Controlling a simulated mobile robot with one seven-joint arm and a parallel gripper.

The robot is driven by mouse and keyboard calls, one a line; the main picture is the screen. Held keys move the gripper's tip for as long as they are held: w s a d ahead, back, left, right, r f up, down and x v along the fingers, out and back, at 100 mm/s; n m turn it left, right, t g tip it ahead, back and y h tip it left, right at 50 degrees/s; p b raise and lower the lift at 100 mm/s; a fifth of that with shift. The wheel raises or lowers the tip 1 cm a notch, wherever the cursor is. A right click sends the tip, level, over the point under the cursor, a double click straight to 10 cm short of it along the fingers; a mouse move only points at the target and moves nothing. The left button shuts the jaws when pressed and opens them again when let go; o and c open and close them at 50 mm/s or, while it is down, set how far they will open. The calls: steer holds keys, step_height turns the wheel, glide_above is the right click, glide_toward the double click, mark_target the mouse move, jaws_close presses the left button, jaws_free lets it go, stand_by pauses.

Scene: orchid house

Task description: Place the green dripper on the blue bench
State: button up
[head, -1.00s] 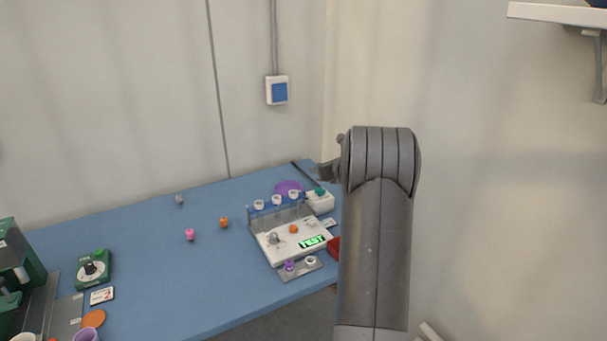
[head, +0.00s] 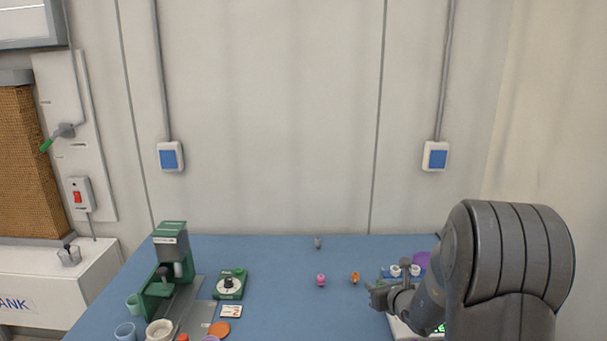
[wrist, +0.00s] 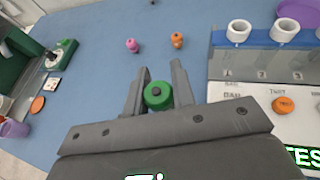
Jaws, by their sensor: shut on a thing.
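The green dripper (wrist: 158,95), with a dark centre, sits between the two fingers of my gripper (wrist: 160,70) in the wrist view. The gripper is shut on it. In the head view my gripper (head: 376,293) is at the lower right, above the blue bench (head: 285,262), and the dripper cannot be made out there. The wrist view shows bare blue bench (wrist: 105,80) beyond and left of the fingers.
A pink dripper (head: 320,280), an orange one (head: 355,278) and a grey one (head: 318,242) stand apart on the bench. A white test device (wrist: 258,100) with a clear rack is right of my gripper. A green dial box (head: 229,284) and green press (head: 172,255) stand left.

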steer(key=s+a+f, duration=0.2)
steer(key=s+a, duration=0.2)
steer(key=a, duration=0.1)
steer(key=shift+s+a+f, duration=0.15)
steer(key=shift+s, duration=0.1)
stand_by(0.5)
steer(key=w+a+r+n+g+y, duration=0.1)
steer(key=w+a+r+n+y, duration=0.15)
steer(key=w, duration=0.55)
steer(key=n+g+y, duration=0.4)
steer(key=n, duration=0.1)
glide_above(308, 293)
step_height(308, 293, down, 8)
steer(key=shift+f, duration=2.25)
